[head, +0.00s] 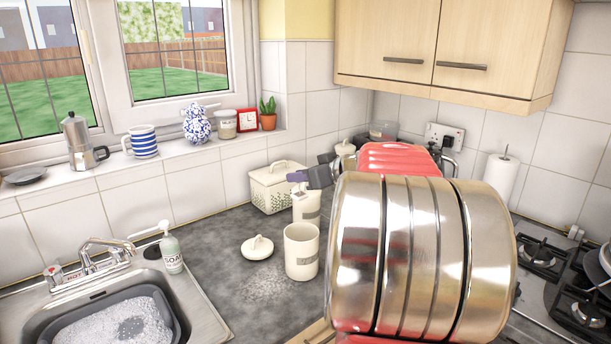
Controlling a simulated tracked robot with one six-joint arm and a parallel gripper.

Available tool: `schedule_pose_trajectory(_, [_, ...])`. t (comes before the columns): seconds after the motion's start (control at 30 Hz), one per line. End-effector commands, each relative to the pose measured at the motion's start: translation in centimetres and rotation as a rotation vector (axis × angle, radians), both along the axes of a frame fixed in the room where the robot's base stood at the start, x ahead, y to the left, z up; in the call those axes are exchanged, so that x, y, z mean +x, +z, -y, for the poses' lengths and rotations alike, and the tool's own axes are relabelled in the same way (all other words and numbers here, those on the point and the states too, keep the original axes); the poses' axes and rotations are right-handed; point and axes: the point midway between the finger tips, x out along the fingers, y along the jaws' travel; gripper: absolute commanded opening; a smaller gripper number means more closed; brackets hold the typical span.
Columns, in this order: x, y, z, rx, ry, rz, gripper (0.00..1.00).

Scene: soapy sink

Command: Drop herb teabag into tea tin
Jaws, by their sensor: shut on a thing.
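My gripper (300,177) is at the middle of the head view, its dark fingers reaching left from behind my large arm link. It is shut on a small pale thing (300,192), which looks like the herb teabag; its outline blends with a canister behind. An open cream tin (301,254) with a small label stands upright on the counter, below the gripper in the picture. I cannot read the label, but it looks like the tea tin. A cream lid with a knob (257,247) lies on the counter to its left.
A patterned cream bin (272,190) and another canister (308,212) stand behind the open tin. The sink (187,306) with a soapy basin and a soap bottle (171,252) are at left. A hob (560,275) is at right. My arm hides much of the right counter.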

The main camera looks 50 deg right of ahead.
Motion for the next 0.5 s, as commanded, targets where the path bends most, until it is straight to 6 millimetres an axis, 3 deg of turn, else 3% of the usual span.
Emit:
schedule_pose_trajectory(0.13, [-1.00, 0.23, 1.07, 0.000, -0.015, 0.001, 0.00])
schedule_pose_trajectory(0.5, [-0.98, 0.11, 1.03, 0.000, -0.014, 0.000, 0.00])
